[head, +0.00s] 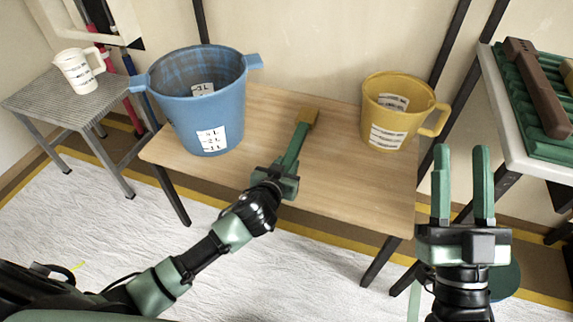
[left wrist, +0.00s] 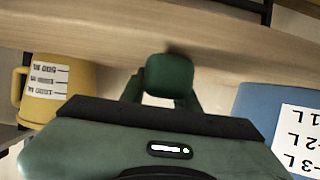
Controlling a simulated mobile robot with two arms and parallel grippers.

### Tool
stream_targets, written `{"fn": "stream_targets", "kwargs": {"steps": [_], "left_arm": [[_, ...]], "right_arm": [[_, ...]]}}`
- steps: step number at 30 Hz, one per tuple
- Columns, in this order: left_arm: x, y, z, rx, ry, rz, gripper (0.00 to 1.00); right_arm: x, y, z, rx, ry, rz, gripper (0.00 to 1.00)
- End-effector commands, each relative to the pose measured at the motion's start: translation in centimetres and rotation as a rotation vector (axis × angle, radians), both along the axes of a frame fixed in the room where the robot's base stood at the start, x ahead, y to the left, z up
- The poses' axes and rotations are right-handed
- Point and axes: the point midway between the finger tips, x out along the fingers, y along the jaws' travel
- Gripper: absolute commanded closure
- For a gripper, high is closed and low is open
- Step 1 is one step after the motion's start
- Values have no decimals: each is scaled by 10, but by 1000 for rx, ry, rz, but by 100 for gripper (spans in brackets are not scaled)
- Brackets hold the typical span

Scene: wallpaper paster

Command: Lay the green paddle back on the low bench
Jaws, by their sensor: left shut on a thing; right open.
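The low bench (head: 345,205) has a light wooden top and dark legs. My left gripper (head: 300,132) reaches over its middle, shut on the green paddle. In the left wrist view the paddle (left wrist: 168,75) shows as a dark green rounded block between the fingers; the rest is hidden. The bench top (left wrist: 235,45) lies close behind it. Contact between paddle and bench is unclear. My right gripper (head: 461,165) is open and empty, right of the bench.
A blue bucket (head: 175,110) stands on the bench's left part, a yellow jug (head: 385,100) on its right. A white jug (head: 72,75) stands on a grey stool (head: 45,110). A side table (head: 500,105) at right holds a brown bar (head: 535,85). The bench's front middle is clear.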

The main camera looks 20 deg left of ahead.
Motion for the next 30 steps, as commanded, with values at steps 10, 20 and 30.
{"fn": "stream_targets", "kwargs": {"steps": [10, 20, 30], "left_arm": [[0, 0, -3, 0, 1, 0, 48], [0, 0, -3, 0, 0, 0, 48], [-12, 0, 3, -2, 3, 0, 48]], "right_arm": [[-5, -1, 6, 10, -39, 2, 59], [-4, 0, 5, 11, -37, 3, 59], [-8, -1, 13, 20, -68, 5, 59]]}}
